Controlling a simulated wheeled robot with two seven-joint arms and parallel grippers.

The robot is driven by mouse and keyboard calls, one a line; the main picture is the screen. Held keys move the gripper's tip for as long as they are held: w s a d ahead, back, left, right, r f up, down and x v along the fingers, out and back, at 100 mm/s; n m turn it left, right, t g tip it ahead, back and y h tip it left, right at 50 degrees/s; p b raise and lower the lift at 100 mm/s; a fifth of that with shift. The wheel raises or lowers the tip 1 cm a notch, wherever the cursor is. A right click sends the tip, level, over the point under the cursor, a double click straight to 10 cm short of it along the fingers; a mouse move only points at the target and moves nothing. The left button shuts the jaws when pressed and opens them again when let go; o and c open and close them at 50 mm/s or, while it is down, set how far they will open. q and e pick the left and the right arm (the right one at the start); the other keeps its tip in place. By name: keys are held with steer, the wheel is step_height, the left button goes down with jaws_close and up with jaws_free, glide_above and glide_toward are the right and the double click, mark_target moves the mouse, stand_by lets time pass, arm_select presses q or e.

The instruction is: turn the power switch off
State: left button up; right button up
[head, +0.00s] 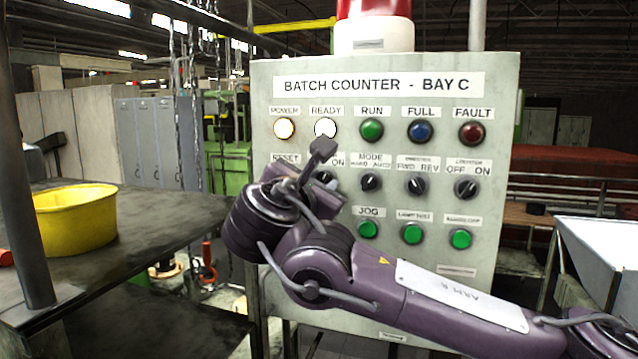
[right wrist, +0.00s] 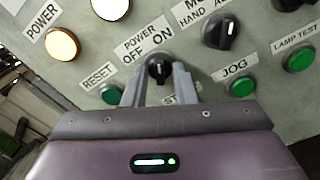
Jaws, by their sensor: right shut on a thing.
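The power switch (right wrist: 158,69) is a black rotary knob under a POWER OFF ON label on the grey panel. In the right wrist view it sits between the two fingertips of my right gripper (right wrist: 156,78), which is shut on it. In the head view my right gripper (head: 308,186) is at the panel and hides most of the switch and its label; only ON shows. I cannot tell for sure which way the knob points. The POWER lamp (head: 284,128) and the READY lamp (head: 325,128) are lit. My left gripper is not in view.
The MODE knob (head: 371,184) is right of the power switch, and the green JOG button (head: 368,229) is below it. A dark table (head: 150,215) with a yellow tub (head: 75,225) stands left. A white surface (head: 595,245) is at the right.

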steer(key=n, duration=0.5)
steer(key=n+p, duration=0.1)
steer(key=n, duration=0.2)
steer(key=shift+r, duration=0.1)
steer(key=shift+n+p, duration=0.7)
steer(key=shift+n, duration=1)
steer(key=o, duration=1)
steer(key=shift+a, duration=0.1)
